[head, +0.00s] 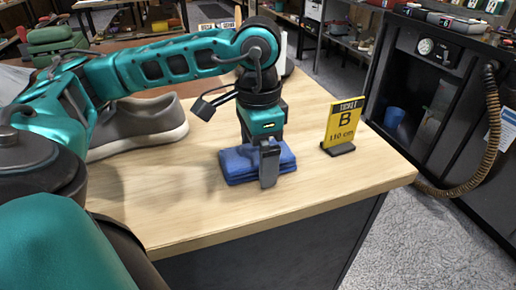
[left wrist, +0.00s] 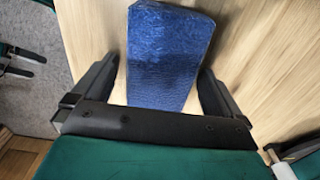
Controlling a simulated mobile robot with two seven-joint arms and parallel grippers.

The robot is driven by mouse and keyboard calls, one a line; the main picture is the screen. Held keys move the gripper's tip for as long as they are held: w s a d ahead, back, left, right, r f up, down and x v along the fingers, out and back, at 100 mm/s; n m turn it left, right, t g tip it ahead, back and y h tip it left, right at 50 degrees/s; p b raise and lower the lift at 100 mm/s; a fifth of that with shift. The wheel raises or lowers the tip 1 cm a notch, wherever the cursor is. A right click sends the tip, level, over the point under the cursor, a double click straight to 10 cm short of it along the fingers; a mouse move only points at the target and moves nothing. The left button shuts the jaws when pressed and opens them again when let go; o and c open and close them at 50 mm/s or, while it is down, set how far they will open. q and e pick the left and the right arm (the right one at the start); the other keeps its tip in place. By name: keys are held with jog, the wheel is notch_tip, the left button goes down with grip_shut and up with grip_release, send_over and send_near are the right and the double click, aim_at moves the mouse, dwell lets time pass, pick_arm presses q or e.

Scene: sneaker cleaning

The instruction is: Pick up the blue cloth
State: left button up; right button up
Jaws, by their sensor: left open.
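The blue cloth (head: 239,166) lies folded in a flat stack on the wooden table, near its front edge. My left gripper (head: 269,165) points down right at the cloth in the head view, with one finger in front of it. In the left wrist view the cloth (left wrist: 168,58) lies between the two open fingers of my left gripper (left wrist: 165,85), one on each side. Whether the fingers touch the cloth I cannot tell.
A grey sneaker (head: 140,127) with a white sole stands left of the cloth, partly behind my left arm. A yellow ticket sign (head: 343,122) stands to the right on the table (head: 340,180). The front right of the tabletop is clear.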

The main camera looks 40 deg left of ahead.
pick_arm(q)
jog(key=c, duration=1)
pick_arm(e)
jog(key=shift+s, duration=0.1)
pick_arm(q)
jog(key=shift+r, duration=0.1)
notch_tip(320, 180, up, 12)
jog(key=f+p, duration=0.1)
jog(key=p, duration=0.2)
notch_tip(320, 180, up, 9)
jog(key=p, duration=0.6)
send_over(258, 152)
pick_arm(e)
jog(key=shift+h, duration=0.4)
jog(key=d+r, duration=0.1)
jog(key=r, duration=0.1)
jog(key=s+d+r, duration=0.1)
jog(key=d+r, duration=0.1)
jog(key=shift+s+r, duration=0.15)
jog(key=shift+s, duration=0.05)
pick_arm(q)
jog(key=shift+f, duration=0.1)
jog(key=o, duration=0.4)
jog(key=c, duration=0.3)
